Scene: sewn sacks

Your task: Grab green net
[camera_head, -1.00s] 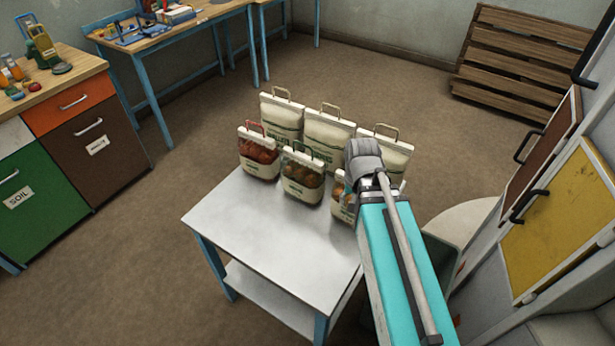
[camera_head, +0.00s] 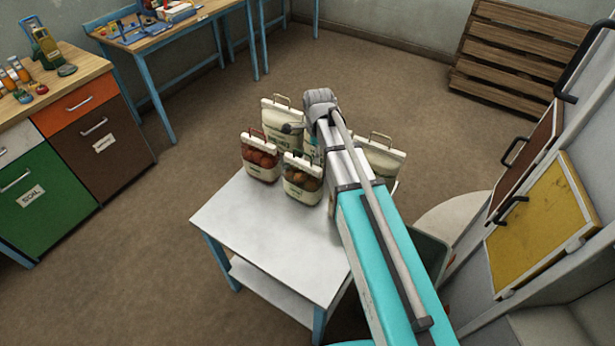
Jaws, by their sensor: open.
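The front row on the small white-topped table (camera_head: 262,245) shows a netted sack (camera_head: 261,158) with reddish contents and a reddish handle at left. Beside it is a netted sack (camera_head: 302,180) with brownish contents and a dull handle that may be green. My gripper (camera_head: 292,128) shows only as a dark tip left of my wrist. It is open, above and behind the brownish sack, in front of the back row. My arm hides the right front sack and most of the middle back sack.
Pale paper sacks stand in the back row, one at left (camera_head: 281,118) and one at right (camera_head: 380,158). The table's front half is bare. Cabinets (camera_head: 110,150) stand at left, a wooden pallet (camera_head: 515,55) at back right, and a yellow door (camera_head: 543,228) at right.

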